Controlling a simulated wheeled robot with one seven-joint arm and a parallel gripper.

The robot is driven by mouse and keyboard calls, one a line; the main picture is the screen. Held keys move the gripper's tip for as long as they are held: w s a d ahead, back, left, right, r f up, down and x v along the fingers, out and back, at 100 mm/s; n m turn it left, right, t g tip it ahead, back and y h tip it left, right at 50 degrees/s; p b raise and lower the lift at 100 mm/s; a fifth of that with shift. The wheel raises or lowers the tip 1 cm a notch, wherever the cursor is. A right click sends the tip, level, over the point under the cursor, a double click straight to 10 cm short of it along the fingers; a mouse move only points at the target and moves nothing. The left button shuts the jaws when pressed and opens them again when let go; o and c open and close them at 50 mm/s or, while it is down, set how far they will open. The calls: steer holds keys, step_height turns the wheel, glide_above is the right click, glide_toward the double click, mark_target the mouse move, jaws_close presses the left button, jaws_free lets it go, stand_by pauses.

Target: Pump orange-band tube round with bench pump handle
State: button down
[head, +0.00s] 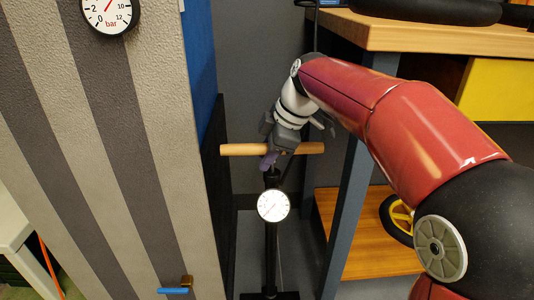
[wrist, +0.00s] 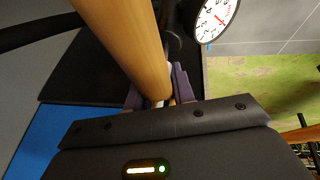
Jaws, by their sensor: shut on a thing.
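The bench pump stands upright in the middle of the head view, with a wooden crossbar handle (head: 238,149), a white dial gauge (head: 273,205) and a dark base (head: 268,295). My gripper (head: 270,161) is at the middle of the handle, and its purple fingers show just above the pump's shaft. In the wrist view my gripper (wrist: 160,97) is shut on the handle (wrist: 128,38), which runs between the purple fingers. The gauge (wrist: 216,17) shows at the top of that view. I cannot make out the orange-band tube in either view.
A striped wall panel (head: 100,140) with a bar gauge (head: 108,14) stands close at left. A workbench (head: 430,35) with a dark leg (head: 345,210) and a lower wooden shelf (head: 350,235) stands at right. A yellow-rimmed wheel (head: 400,217) is by the shelf.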

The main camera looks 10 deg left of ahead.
steer(key=shift+f, duration=0.35)
steer(key=c, duration=1.2)
jaws_free()
steer(key=shift+o, duration=0.2)
steer(key=shift+r, duration=0.1)
steer(key=p+v, duration=0.2)
steer(key=v, duration=0.6)
